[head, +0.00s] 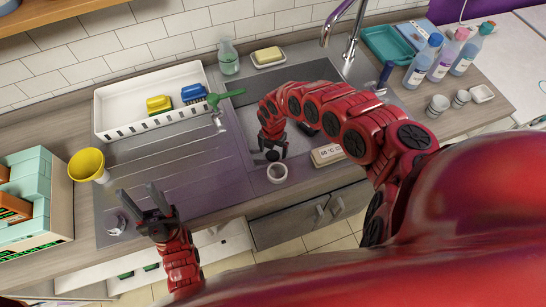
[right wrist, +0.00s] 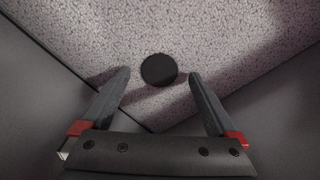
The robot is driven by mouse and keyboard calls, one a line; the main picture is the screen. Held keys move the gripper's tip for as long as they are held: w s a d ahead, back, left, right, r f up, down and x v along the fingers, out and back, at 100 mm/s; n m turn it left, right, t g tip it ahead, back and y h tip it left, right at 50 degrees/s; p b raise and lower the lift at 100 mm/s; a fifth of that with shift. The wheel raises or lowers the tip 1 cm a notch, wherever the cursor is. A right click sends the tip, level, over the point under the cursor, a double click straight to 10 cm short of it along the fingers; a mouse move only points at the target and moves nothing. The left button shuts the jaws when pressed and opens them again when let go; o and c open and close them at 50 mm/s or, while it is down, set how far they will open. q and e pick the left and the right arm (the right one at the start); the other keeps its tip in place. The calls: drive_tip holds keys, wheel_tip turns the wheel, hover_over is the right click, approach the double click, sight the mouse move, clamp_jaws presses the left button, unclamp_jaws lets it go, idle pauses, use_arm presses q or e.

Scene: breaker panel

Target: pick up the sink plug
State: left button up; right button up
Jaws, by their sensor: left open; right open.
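The sink plug (right wrist: 159,70) is a small black round disc in the right wrist view. It lies on a pale speckled surface, between and slightly beyond the fingertips of my right gripper (right wrist: 159,77). That gripper is open, with a gap on each side of the plug. I cannot make out the plug for certain there. My left gripper (head: 138,190) is open and empty above the front left of the counter.
A white ring-shaped item (head: 277,172) and a labelled block (head: 327,154) stand on the sink's front rim. The faucet (head: 350,45) rises behind; bottles (head: 423,60) stand right.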

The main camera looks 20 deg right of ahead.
drive_tip(key=shift+a+f, duration=0.1)
drive_tip(key=shift+f, duration=1.1)
drive_tip(key=c, duration=1.5)
drive_tip(key=shift+r, duration=0.1)
drive_tip(key=shift+w+r, duration=0.15)
drive_tip(key=shift+r, duration=0.4)
wheel_tip(320, 180, up, 9)
drive_tip(key=shift+f+p, duration=0.1)
drive_tip(key=shift+p, duration=0.25)
